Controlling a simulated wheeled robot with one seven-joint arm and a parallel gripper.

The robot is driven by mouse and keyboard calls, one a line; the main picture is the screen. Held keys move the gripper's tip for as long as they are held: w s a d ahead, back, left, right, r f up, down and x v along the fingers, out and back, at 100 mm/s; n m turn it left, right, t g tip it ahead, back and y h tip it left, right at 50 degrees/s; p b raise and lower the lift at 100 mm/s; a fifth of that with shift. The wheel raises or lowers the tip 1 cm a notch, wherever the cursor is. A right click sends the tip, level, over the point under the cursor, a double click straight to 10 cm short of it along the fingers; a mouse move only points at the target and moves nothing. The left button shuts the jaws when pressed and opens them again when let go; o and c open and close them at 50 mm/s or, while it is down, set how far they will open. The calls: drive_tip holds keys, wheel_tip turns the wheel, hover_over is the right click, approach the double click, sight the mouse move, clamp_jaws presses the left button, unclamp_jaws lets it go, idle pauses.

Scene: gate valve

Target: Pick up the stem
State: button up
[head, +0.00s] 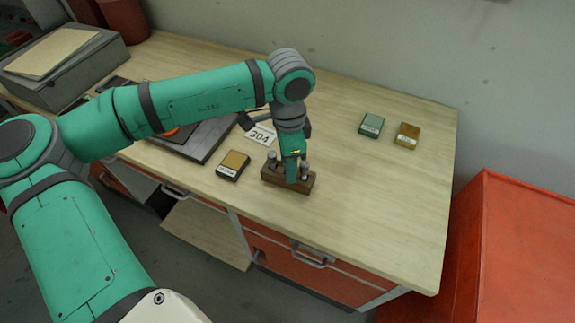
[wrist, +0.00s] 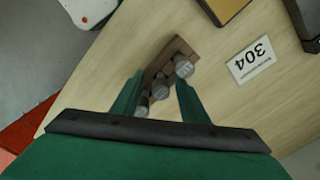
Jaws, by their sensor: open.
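A dark brown wooden block (head: 273,177) stands near the front edge of the desk, holding upright grey metal pieces. In the wrist view, three round grey tops line up along the block (wrist: 178,46): a far piece (wrist: 184,68), a middle piece (wrist: 160,89) and a near piece (wrist: 142,104). I cannot tell for sure which is the stem. My gripper (wrist: 158,80) is open, pointing down over the block, its fingers on either side of the middle piece. In the head view my gripper (head: 291,175) hides the middle piece; whether the fingers touch it is unclear.
A label card marked 304 (head: 260,134) and a yellow-topped box (head: 233,164) lie left of the block. A dark flat tray (head: 207,141) is farther left. Green (head: 371,124) and brown (head: 407,134) boxes lie at the back right. The desk's right side is clear.

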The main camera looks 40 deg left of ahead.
drive_tip(key=shift+a, duration=0.1)
clamp_jaws()
drive_tip(key=shift+r, duration=0.15)
